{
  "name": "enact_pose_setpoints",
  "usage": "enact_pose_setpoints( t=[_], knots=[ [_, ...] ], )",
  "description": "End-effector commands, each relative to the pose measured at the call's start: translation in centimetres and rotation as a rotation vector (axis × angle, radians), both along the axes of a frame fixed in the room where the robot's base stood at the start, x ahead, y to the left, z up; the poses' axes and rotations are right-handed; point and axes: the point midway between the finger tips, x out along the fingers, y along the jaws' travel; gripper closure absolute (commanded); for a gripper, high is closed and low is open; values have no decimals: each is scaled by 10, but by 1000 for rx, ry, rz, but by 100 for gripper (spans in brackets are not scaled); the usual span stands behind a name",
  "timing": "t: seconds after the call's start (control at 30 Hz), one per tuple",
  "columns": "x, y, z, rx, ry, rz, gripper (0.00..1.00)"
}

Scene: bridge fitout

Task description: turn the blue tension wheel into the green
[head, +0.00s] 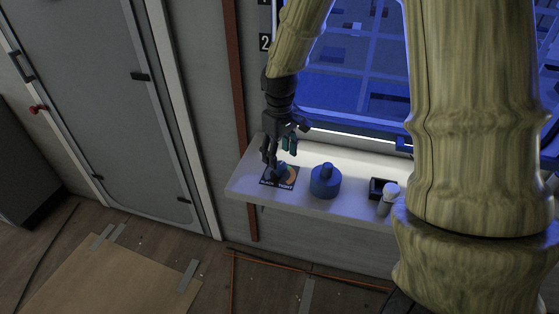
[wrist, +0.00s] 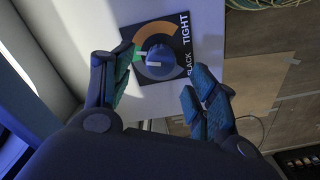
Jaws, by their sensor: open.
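The blue tension wheel (wrist: 160,64) sits on a dark square plate (wrist: 183,32) marked SLACK and TIGHT. In the wrist view an orange arc curves around its upper side, with a small green part at its left end. A pale mark shows on the wheel's left side; its exact reading against the green is unclear. In the head view the wheel (head: 281,170) is partly hidden by my fingers. My gripper (head: 279,155) is open above the plate. In the wrist view its fingers (wrist: 163,70) stand apart, one toward each side of the wheel, with no clear contact.
The plate lies on a white shelf (head: 240,185) below a window. A blue lidded round object (head: 325,183) stands right of the plate. A grey door (head: 95,90) is at left.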

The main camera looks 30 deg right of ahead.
Motion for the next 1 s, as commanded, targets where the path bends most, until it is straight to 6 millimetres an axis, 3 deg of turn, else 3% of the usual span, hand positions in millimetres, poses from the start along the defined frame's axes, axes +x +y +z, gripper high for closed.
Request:
enact_pose_setpoints(
  t=[0.3, 0.73, 1.0],
  knots=[
    [0, 0, -30, 0, 1, 1, 42],
    [0, 0, -35, 0, 0, 1, 42],
    [0, 0, -35, 0, 0, 1, 88]
  ],
)
